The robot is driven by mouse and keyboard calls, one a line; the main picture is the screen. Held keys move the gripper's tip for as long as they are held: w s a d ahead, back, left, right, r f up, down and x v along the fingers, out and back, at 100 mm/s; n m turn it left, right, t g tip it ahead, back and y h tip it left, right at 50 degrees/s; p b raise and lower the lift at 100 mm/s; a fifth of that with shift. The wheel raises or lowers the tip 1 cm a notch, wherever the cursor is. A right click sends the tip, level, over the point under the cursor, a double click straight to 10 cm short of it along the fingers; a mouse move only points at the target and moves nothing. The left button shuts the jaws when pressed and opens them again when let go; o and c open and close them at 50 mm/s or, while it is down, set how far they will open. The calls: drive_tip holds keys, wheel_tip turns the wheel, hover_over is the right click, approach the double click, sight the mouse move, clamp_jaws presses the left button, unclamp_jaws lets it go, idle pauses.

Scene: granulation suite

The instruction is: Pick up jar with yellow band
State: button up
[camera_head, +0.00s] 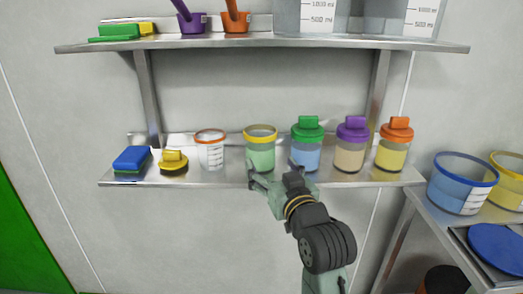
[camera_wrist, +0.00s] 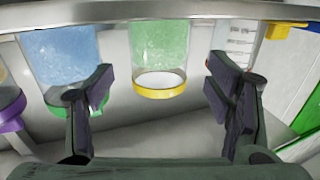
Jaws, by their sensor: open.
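The jar with the yellow band (camera_head: 261,150) stands upright on the lower shelf. It is clear with green contents and a yellow ring around its open-looking top. My gripper (camera_head: 271,173) is at the front edge of that shelf, just in front of the jar. In the wrist view the scene appears upside down, and the jar (camera_wrist: 160,50) shows between the two spread fingers of my gripper (camera_wrist: 160,85). The fingers are apart and hold nothing. I cannot tell how much depth separates the fingertips from the jar.
A green-lidded jar with blue contents (camera_head: 306,150) stands close on the right, with purple-lidded (camera_head: 350,152) and orange-lidded (camera_head: 392,152) jars beyond. An orange-rimmed cup (camera_head: 210,155) stands on the left. The upper shelf (camera_head: 255,41) overhangs. A side table (camera_head: 430,205) with tubs is at right.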

sight(264, 156)
drive_tip(key=x, duration=0.4)
drive_tip(key=shift+s+a+r+p, duration=0.1)
drive_tip(key=shift+r+p, duration=0.05)
drive_tip(key=shift+p, duration=0.25)
drive_tip(key=x, duration=0.1)
drive_tip(key=p+x, duration=0.1)
drive_tip(key=x, duration=0.1)
drive_tip(key=p+x, duration=0.1)
drive_tip(key=shift+w+r, duration=0.25)
drive_tip(key=shift+w, duration=0.15)
drive_tip(key=shift+w+f, duration=0.1)
drive_tip(key=shift+w, duration=0.4)
drive_tip(key=shift+c, duration=0.5)
drive_tip(key=c, duration=1.6)
